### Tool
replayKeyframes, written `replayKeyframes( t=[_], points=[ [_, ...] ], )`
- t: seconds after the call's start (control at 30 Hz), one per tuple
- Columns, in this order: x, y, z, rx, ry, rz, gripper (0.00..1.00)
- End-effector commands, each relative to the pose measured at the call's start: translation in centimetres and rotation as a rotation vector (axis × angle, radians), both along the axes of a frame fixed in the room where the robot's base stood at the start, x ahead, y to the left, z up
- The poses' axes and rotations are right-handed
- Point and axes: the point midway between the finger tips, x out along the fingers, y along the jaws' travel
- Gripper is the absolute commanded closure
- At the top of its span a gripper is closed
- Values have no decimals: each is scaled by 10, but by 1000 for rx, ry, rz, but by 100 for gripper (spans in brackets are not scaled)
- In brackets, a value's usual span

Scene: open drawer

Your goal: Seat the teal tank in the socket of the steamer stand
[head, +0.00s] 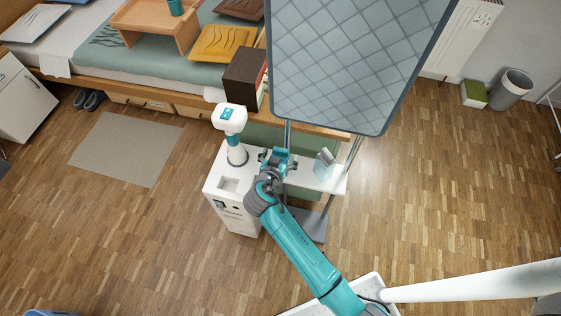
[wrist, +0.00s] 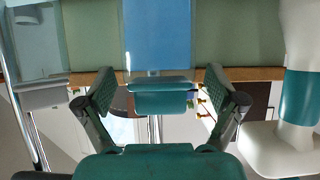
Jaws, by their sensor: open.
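The blue, see-through teal tank (wrist: 157,38) with its teal end piece is in the middle of the wrist view. My gripper (wrist: 160,82) is open, one dark finger on each side of that end piece, with a gap on both sides. In the head view my gripper (head: 278,160) is over the white shelf and largely covers the tank. The white steamer stand (head: 238,213) is left of it; its square socket (head: 228,184) looks empty in its top. A white and teal steamer head (head: 233,128) rises behind the socket.
A pale clear tank (head: 323,165) with a grey end stands right of my gripper, and in the wrist view it is at the left (wrist: 38,45). A large quilted board (head: 355,65) hangs above the shelf. A dark box (head: 244,75) is behind. Floor to the left is open.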

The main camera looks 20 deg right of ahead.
Motion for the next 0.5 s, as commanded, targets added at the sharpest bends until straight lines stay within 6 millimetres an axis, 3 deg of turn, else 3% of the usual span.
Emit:
replayKeyframes(
  t=[0.33,0.5],
  points=[
    [6,-5,-4,1,1,0,6],
    [6,-5,-4,1,1,0,49]
  ],
)
